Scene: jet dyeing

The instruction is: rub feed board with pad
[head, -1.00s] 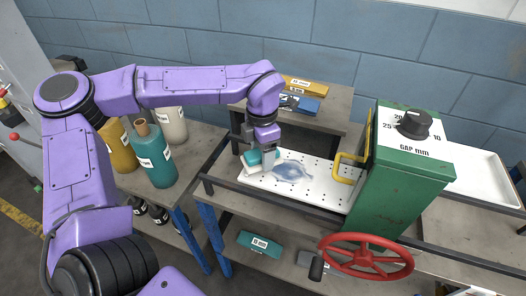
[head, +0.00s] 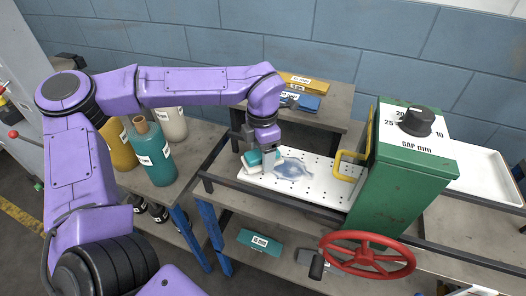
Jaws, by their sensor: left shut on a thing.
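The feed board (head: 313,188) is a white perforated plate lying on the dark rails left of the green machine. A blue-grey smear (head: 292,169) lies on its middle. My left gripper (head: 259,150) points down over the board's left end and is shut on the pad (head: 253,160), a teal-topped block with a pale underside. The pad is at the board's surface, just left of the smear; whether it presses on the board I cannot tell. The gripper partly hides the pad. My right gripper is not in view.
The green machine (head: 400,185) with a yellow handle (head: 347,168), black dial (head: 416,121) and red handwheel (head: 367,255) stands right of the board. Bottles (head: 154,155) stand on the left table. Yellow and blue blocks (head: 308,102) lie on the table behind. A white tray (head: 485,180) is at the right.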

